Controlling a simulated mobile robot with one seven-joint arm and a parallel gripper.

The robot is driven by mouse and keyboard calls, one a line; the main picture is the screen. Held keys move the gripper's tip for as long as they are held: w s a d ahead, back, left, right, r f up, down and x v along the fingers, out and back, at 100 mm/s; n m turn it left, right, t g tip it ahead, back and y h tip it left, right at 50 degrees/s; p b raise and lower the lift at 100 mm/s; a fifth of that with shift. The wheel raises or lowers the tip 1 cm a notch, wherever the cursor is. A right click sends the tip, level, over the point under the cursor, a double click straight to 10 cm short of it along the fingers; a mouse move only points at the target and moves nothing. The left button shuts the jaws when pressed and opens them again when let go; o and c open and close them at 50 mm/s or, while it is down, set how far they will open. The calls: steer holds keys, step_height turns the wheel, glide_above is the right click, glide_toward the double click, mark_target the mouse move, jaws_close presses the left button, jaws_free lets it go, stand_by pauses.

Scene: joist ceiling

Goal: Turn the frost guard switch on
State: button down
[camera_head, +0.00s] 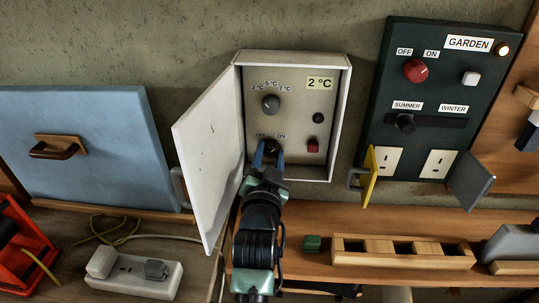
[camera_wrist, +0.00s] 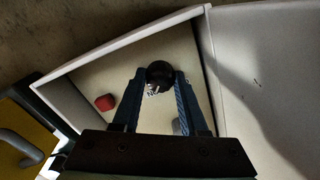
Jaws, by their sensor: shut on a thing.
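The frost guard box (camera_head: 342,120) is a white wall cabinet with its door (camera_head: 208,155) swung open to the left. Its panel bears a grey dial (camera_head: 271,104) marked 2, 5 and 7 °C, a "2 °C" label, a small black button and a red button (camera_head: 313,145). Low on the panel is a black knob between OFF and ON, the switch (camera_wrist: 160,73). My gripper (camera_head: 267,155) reaches into the box and is shut on this knob, with a blue finger on each side in the wrist view (camera_wrist: 158,100). Its exact turn is hard to tell.
The open door stands close to the left of my arm. At right is a dark green GARDEN panel (camera_head: 420,165) with knobs, sockets and open yellow and grey flaps. Below are a shelf with a slotted wooden block (camera_head: 400,262), a green block (camera_head: 312,243) and a power strip (camera_head: 135,275).

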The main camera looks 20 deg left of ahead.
steer(key=shift+f, duration=0.1)
steer(key=shift+c, duration=2.2)
jaws_free()
steer(key=shift+s, duration=0.1)
steer(key=v, duration=1.2)
steer(key=shift+s, duration=0.4)
steer(key=shift+d, duration=0.1)
